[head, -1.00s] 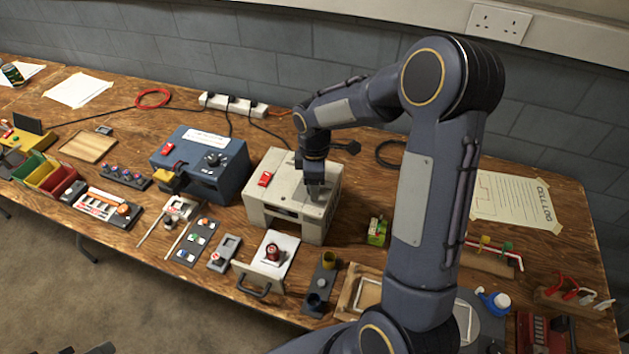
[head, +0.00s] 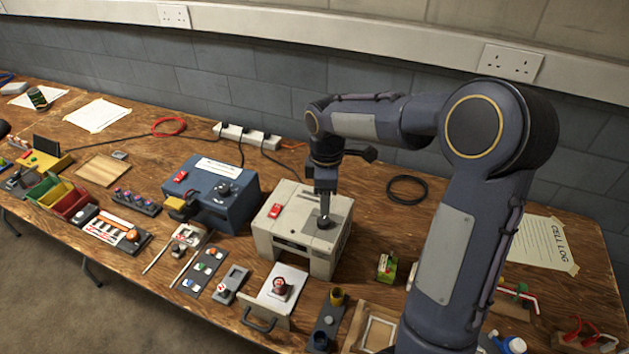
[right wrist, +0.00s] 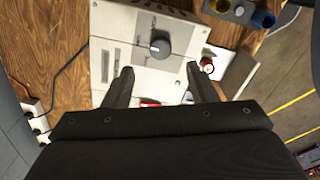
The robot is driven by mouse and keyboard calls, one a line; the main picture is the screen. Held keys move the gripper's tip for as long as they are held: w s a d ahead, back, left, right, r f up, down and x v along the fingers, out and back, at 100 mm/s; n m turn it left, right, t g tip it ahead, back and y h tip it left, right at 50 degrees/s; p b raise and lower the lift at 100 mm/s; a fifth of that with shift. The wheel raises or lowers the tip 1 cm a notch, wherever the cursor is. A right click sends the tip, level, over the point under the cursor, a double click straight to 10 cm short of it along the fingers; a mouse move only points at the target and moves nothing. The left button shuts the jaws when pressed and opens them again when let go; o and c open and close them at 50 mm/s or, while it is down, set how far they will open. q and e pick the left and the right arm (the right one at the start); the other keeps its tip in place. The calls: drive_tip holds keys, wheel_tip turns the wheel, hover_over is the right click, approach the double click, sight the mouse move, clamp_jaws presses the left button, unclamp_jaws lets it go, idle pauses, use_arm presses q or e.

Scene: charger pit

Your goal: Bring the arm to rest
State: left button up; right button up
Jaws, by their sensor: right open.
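My right gripper (head: 325,206) hangs pointing down over the beige box (head: 278,240), just above the dark knob (head: 325,222) on its top. In the right wrist view the two fingers of the right gripper (right wrist: 158,70) are spread wide with nothing between them. The dark knob (right wrist: 160,47) shows beyond the fingertips, with a clear gap to either finger. My right arm reaches in from the lower right and hides part of the table. My left gripper is not in view.
Left of the beige box stands a blue box (head: 235,207). In front is an open drawer (head: 285,302) with a red round part. A small green box (head: 386,267) stands to the right. A black cable coil (head: 407,189) lies behind on bare wood.

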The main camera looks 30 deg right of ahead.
drive_tip(key=s+a+r+m+t+y, duration=0.2)
drive_tip(key=s+r+m, duration=0.4)
drive_tip(key=s, duration=0.5)
drive_tip(key=s+a+m+t+y, duration=0.1)
drive_tip(key=s+a+m, duration=0.1)
drive_tip(key=s, duration=0.3)
drive_tip(key=s+a+m+t, duration=0.2)
drive_tip(key=s+a+m, duration=0.1)
drive_tip(key=s+m, duration=0.2)
drive_tip(key=shift+s+a+f+m+t+y, duration=0.3)
drive_tip(key=shift+s+y, duration=0.1)
drive_tip(key=shift+s, duration=0.4)
